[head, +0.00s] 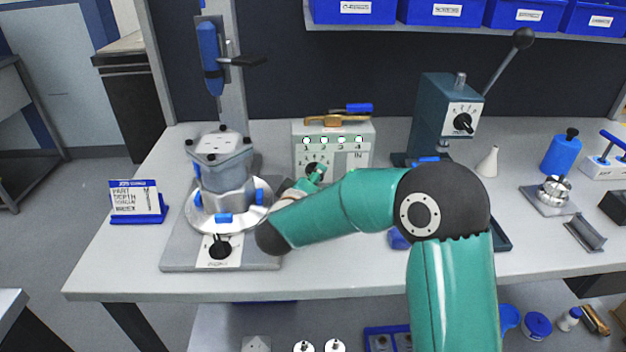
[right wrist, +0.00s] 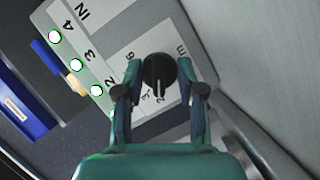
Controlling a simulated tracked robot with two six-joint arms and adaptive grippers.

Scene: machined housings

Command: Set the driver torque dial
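The torque dial is a black round knob (right wrist: 158,78) with a pale pointer line on a pale, numbered panel, seen in the right wrist view. It also shows in the head view as a dark knob (head: 311,168) low on the front of a grey controller box (head: 349,129), partly behind my gripper. My right gripper (right wrist: 160,68) is open, with one finger on each side of the knob and a gap seeming to show on both sides. The fingertips, small in the head view (head: 316,177), are close to the box front. My left gripper is not in view.
A blue driver (head: 210,55) hangs on a post above a metal housing (head: 221,165) in a round fixture. A sign (head: 135,197) stands left of it. A lever press with its own dial (head: 462,122) and a white bottle (head: 488,162) stand to the right.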

